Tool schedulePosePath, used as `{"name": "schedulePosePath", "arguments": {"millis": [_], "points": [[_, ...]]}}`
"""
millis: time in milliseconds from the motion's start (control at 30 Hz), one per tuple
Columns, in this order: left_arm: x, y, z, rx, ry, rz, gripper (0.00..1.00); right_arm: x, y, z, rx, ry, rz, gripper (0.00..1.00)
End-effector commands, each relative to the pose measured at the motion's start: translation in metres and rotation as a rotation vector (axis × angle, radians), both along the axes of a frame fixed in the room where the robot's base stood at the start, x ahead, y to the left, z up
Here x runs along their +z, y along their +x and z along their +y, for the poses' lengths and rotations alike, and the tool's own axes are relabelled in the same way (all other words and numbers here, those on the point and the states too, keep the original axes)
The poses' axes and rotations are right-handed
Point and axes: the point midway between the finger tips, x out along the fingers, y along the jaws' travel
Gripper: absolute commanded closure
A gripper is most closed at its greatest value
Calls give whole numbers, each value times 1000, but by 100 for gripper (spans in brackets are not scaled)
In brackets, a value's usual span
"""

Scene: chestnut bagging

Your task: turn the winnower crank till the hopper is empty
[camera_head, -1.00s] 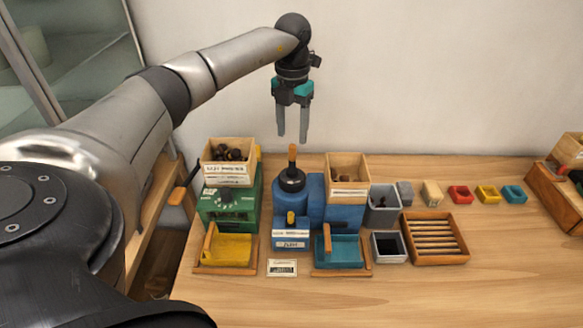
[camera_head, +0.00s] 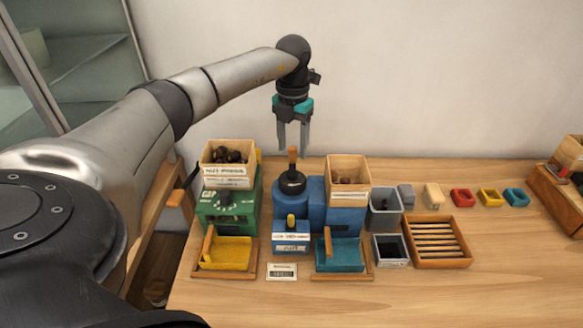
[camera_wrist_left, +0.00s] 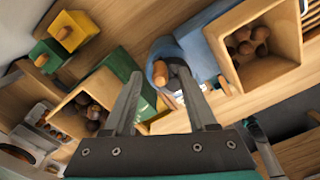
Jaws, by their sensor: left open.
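The blue machine (camera_head: 317,205), which I take as the winnower, stands on the table. Its dark round hub (camera_head: 291,184) carries an upright wooden crank handle (camera_head: 292,157). The wooden hopper box (camera_head: 348,192) on its right side holds a few chestnuts (camera_head: 345,180). My left gripper (camera_head: 293,149) is open and empty, pointing down just above the hub. In the head view the handle's top shows between its fingertips. The wrist view also shows the handle (camera_wrist_left: 161,73) between the two fingers; contact cannot be told. My right gripper is not in view.
A green machine (camera_head: 221,208) with a chestnut-filled wooden box (camera_head: 228,172) stands close on the left. A yellow tray (camera_head: 227,252) and a blue tray (camera_head: 342,254) lie in front. Grey bins (camera_head: 384,213) and a slatted wooden tray (camera_head: 437,241) stand right.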

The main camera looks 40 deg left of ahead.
Motion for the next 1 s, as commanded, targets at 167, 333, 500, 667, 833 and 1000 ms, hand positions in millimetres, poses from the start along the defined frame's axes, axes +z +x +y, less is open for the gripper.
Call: {"name": "schedulePosePath", "arguments": {"millis": [167, 333, 500, 667, 833, 1000], "points": [[-4, 0, 0, 0, 0, -1, 43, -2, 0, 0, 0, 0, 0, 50], [-4, 0, 0, 0, 0, 0, 43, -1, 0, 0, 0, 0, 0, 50], [-6, 0, 0, 0, 0, 0, 43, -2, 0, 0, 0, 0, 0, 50], [-12, 0, 0, 0, 0, 1, 43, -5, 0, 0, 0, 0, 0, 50], [-19, 0, 0, 0, 0, 1, 43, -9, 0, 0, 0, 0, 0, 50], [-24, 0, 0, 0, 0, 0, 43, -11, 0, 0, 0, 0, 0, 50]]}}
